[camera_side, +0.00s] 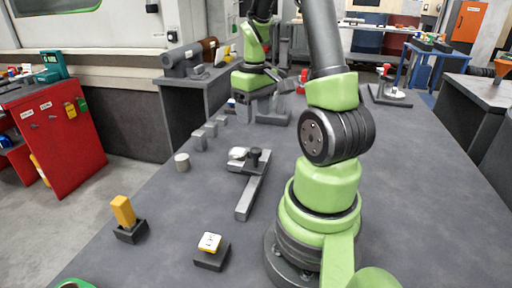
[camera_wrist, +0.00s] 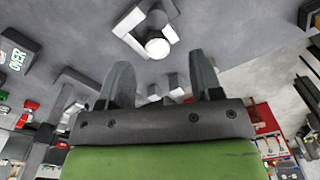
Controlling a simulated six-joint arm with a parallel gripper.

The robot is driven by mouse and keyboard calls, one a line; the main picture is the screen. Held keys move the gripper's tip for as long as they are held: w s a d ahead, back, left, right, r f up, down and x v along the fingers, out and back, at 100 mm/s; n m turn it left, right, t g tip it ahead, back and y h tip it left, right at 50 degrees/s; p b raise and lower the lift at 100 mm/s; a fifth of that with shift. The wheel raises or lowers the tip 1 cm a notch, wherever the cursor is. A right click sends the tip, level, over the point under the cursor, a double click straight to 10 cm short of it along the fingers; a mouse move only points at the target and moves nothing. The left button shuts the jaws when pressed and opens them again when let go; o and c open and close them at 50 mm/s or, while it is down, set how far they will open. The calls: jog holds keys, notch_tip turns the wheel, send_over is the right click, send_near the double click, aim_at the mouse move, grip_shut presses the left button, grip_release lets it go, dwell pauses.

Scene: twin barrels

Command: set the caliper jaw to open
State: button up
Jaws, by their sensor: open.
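What looks like the caliper is a grey T-shaped tool (camera_side: 250,196) lying on the dark table in the side view. It has a long bar, a crosspiece, a dark knob (camera_side: 256,154) and a whitish round part (camera_side: 237,153). A similar grey piece with a dark knob and a white cylinder (camera_wrist: 157,47) shows beyond my fingertips in the wrist view. I cannot tell how its jaw is set. My gripper (camera_wrist: 163,75) is open, its two dark fingers wide apart with nothing between them. In the side view my green wrist is behind the tool, apart from it; the fingertips are unclear there.
A yellow block (camera_side: 122,210) stands in a black holder (camera_side: 131,234) at the front left. A white-and-yellow block (camera_side: 209,242) sits on a dark base. The table's right side is mostly clear.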

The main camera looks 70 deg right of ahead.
aim_at(256, 149)
jog(key=shift+s+d+f, duration=0.15)
jog(key=shift+d+f, duration=0.05)
jog(key=shift+f, duration=0.55)
notch_tip(256, 149, down, 9)
jog(key=shift+r, duration=0.1)
